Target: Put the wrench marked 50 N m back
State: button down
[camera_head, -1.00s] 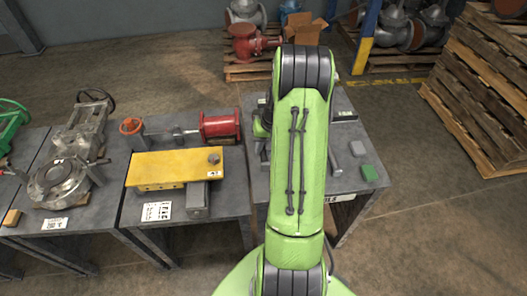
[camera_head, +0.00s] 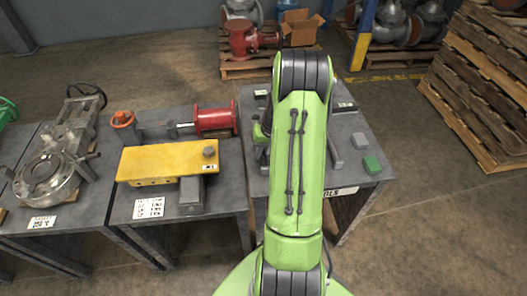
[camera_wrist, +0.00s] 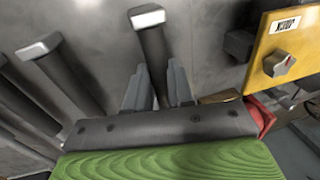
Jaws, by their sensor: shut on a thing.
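My gripper (camera_wrist: 158,86) shows in the wrist view, with its two grey fingers on either side of a dark bar with a pale end (camera_wrist: 152,44). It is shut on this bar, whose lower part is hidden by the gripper. I cannot read any 50 N m marking on it. Another dark bar with a pale end (camera_wrist: 62,74) lies to the left, apart from the fingers. In the head view my arm hides the gripper and the held bar.
A yellow box with a knob (camera_head: 165,163) sits on the middle table; it also shows in the wrist view (camera_wrist: 297,50), right of the gripper. A red cylinder (camera_head: 215,120) lies behind it.

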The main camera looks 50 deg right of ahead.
jog(key=shift+f+b, duration=0.45)
jog(key=shift+f, duration=0.1)
jog(key=c, duration=0.9)
grip_release()
jog(key=p+v, duration=0.5)
jog(key=v, duration=1)
jog(key=shift+r, duration=0.35)
jog(key=shift+s, duration=0.15)
